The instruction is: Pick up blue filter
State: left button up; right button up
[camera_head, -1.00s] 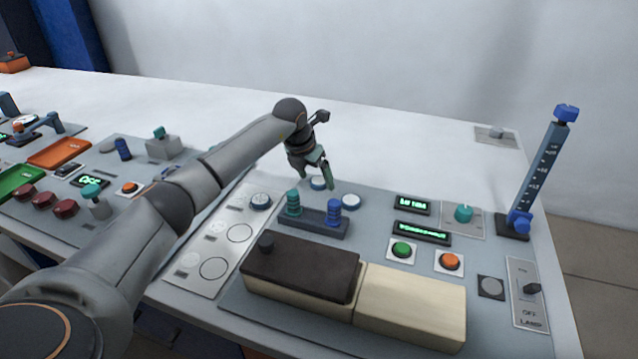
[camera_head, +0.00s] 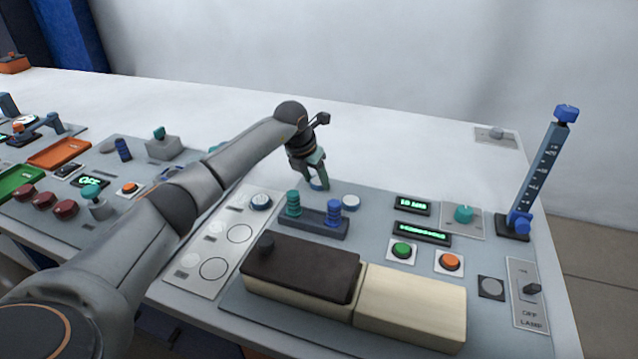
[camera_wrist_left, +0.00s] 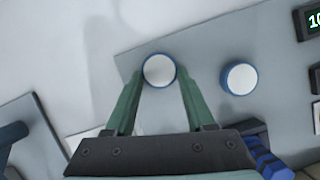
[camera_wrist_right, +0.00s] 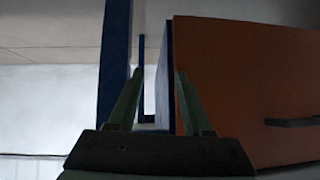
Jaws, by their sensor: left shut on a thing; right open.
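A small round filter with a white top and a blue rim (camera_wrist_left: 159,70) sits at the back edge of the grey panel. My left gripper (camera_head: 318,184) is down over it, with the green fingers shut on its sides, as the left wrist view shows. The fingers partly hide it in the head view. A second white-topped blue filter (camera_head: 351,202) stands just to the right on the panel; it also shows in the left wrist view (camera_wrist_left: 238,77). My right gripper (camera_wrist_right: 159,74) is open, away from the panel, with a blue edge showing between its fingers.
A rack with teal and blue ribbed pieces (camera_head: 315,222) stands in front of the left gripper. Another white-topped blue disc (camera_head: 260,201) sits on the plate with ringed spots. A dark-lidded box (camera_head: 300,266) lies nearer. An orange panel (camera_wrist_right: 250,90) stands beside my right gripper.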

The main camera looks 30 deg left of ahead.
pick_arm(q)
jog(key=shift+c, duration=0.9)
jog(key=shift+r, duration=0.15)
